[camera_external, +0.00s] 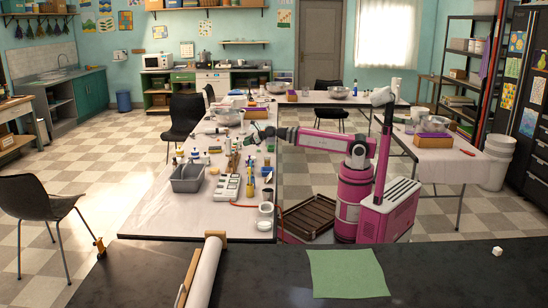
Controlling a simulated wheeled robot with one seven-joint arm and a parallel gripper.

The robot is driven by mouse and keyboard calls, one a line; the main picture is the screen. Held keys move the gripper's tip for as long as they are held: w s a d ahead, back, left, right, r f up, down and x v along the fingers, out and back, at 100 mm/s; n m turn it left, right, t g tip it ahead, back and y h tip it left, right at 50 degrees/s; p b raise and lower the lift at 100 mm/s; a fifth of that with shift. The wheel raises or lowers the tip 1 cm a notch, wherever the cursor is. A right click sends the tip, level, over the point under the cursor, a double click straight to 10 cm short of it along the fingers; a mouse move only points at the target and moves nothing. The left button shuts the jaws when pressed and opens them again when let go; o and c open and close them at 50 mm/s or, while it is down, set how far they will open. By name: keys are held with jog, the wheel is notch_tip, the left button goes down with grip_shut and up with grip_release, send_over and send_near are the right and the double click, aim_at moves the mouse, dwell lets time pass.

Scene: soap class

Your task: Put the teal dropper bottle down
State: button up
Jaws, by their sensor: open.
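My pink arm reaches left over the long covered table (160,212). My gripper (250,134) is at its end, above the right part of the table among small bottles and jars. It is open. Several small bottles (195,155) stand on the table below and to the left of it. The teal dropper bottle is too small to pick out for certain among them. I cannot tell whether anything is between or touching the fingers.
A grey bin (187,179) and a white mould tray (227,187) stand on the table, with white tubs (265,210) near its front right corner. The table's front left part is clear. A brown crate (308,216) lies on the floor beside my base.

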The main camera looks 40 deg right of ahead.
jog(key=shift+m+t+h, duration=0.3)
jog(key=shift+t+h, duration=0.1)
jog(key=shift+t, duration=0.1)
jog(key=w+a+f, duration=0.4)
jog(key=w+f, duration=0.1)
jog(key=w+a+f, duration=0.2)
jog(key=f, duration=0.1)
jog(key=shift+w+a+f, duration=0.1)
jog(key=shift+w+f, duration=0.15)
jog(key=shift+w, duration=0.15)
jog(key=c, duration=1.1)
jog(key=shift+o, duration=0.2)
jog(key=shift+r, duration=0.1)
